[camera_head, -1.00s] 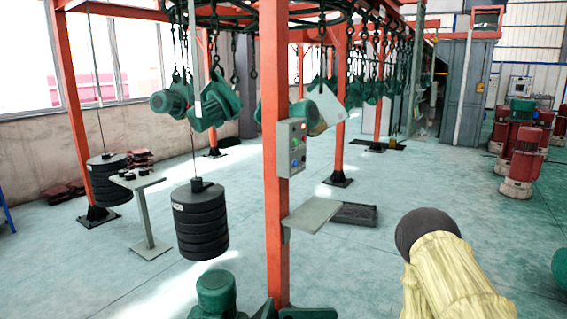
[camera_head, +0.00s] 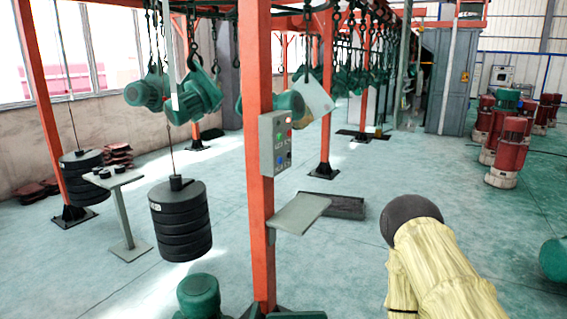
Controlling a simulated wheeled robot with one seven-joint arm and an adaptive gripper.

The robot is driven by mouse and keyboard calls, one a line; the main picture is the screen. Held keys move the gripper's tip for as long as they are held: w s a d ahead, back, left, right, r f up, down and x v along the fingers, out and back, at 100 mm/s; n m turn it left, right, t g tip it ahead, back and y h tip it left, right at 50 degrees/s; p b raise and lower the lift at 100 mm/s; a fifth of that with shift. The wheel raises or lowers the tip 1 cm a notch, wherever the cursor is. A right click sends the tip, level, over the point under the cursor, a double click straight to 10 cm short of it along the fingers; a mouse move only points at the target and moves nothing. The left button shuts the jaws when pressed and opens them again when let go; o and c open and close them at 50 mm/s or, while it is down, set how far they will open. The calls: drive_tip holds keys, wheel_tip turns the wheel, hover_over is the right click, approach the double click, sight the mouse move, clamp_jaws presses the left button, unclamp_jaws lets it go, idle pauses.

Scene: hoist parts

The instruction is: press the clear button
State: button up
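A grey control box (camera_head: 275,143) is fixed to the orange post (camera_head: 256,160) in the middle of the view. My arm (camera_head: 435,260), in a pale yellow cover with a dark rounded end, is at the lower right, apart from the box. My gripper's fingers do not show.
A small grey shelf (camera_head: 300,212) juts from the post below the box. A stack of black weights (camera_head: 181,222) hangs to the left. A green motor (camera_head: 199,296) stands at the bottom. Red machines (camera_head: 510,150) stand at the far right. Floor between shelf and machines is mostly clear.

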drive_tip(key=shift+w+a, duration=0.1)
drive_tip(key=shift+w, duration=0.1)
drive_tip(key=c, duration=0.3)
drive_tip(key=shift+s+a+r, duration=0.1)
drive_tip(key=shift+s+a, duration=0.05)
drive_tip(key=shift+a, duration=0.05)
drive_tip(key=c, duration=0.7)
drive_tip(key=shift+d, duration=0.2)
clamp_jaws()
drive_tip(key=shift+s+d, duration=0.15)
drive_tip(key=shift+a, duration=0.2)
drive_tip(key=shift+d, duration=0.1)
